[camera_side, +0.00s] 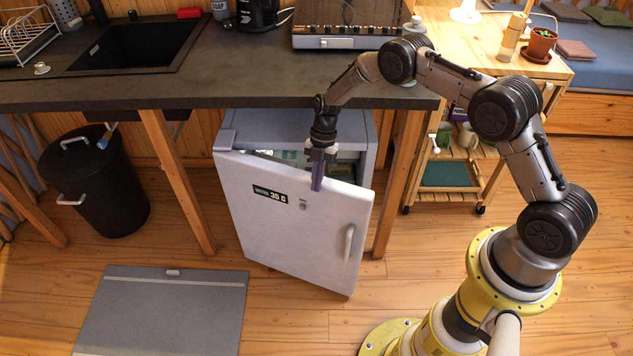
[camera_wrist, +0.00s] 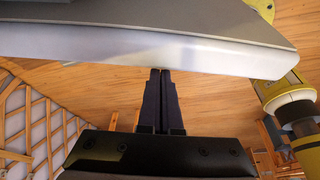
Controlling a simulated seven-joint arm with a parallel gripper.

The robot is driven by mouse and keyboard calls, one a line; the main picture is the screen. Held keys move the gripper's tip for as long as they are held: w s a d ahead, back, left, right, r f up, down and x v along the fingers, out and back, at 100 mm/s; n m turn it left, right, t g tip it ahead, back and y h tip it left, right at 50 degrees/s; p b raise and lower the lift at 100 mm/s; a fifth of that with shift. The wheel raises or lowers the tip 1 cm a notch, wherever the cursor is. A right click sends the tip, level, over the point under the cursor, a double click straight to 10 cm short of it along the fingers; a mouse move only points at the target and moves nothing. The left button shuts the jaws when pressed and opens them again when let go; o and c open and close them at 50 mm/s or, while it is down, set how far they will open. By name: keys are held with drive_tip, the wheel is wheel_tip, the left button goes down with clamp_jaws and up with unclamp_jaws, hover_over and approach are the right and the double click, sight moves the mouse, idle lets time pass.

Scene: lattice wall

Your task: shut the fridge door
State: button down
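The white fridge (camera_side: 230,138) stands under the dark counter. Its door (camera_side: 290,222) is ajar, with a gap along the top through which some contents show. The door has a label, a small lock plate and a handle (camera_side: 349,244) at its right side. My gripper (camera_side: 317,186) points down at the door's top edge, right of the middle, with its fingers in front of the door's outer face. In the wrist view the two fingers (camera_wrist: 161,75) lie together, with nothing seen between them, and their tips reach the pale edge of the door (camera_wrist: 120,50). Whether they touch it I cannot tell.
The counter (camera_side: 240,75) overhangs the fridge close to my arm. Wooden legs (camera_side: 175,180) stand on both sides. A black bin (camera_side: 98,185) is at left, a grey mat (camera_side: 165,312) lies on the floor, and a wooden trolley (camera_side: 450,175) stands right. Floor before the door is clear.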

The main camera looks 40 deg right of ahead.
wheel_tip(320, 180, up, 7)
drive_tip(key=g+h, duration=0.3)
hover_over(342, 197)
drive_tip(key=shift+w+r, duration=0.1)
drive_tip(key=shift+w, duration=0.3)
drive_tip(key=s+f+n+g+h, duration=0.1)
drive_tip(key=s+f+n+h, duration=0.2)
drive_tip(key=s+n+h, duration=0.3)
drive_tip(key=s+a+f+n+t+h, duration=0.1)
drive_tip(key=a+f+n+t+h, duration=0.1)
drive_tip(key=a+n+t+h, duration=0.35)
drive_tip(key=s+a+f+n+t+h, duration=0.1)
drive_tip(key=a+f+n+t+h, duration=0.1)
drive_tip(key=a+n+t, duration=0.6)
drive_tip(key=w+d+f, duration=0.1)
drive_tip(key=d, duration=0.2)
drive_tip(key=w+d+f+m+g, duration=0.1)
drive_tip(key=w+d, duration=0.1)
drive_tip(key=d, duration=0.1)
drive_tip(key=w+d+g, duration=0.1)
drive_tip(key=w+d, duration=0.1)
drive_tip(key=d, duration=0.1)
drive_tip(key=shift+w+d+f+m, duration=0.1)
drive_tip(key=shift+d+f+m, duration=0.15)
drive_tip(key=shift+f+m, duration=0.15)
drive_tip(key=shift+w+d, duration=0.25)
drive_tip(key=shift+d, duration=0.25)
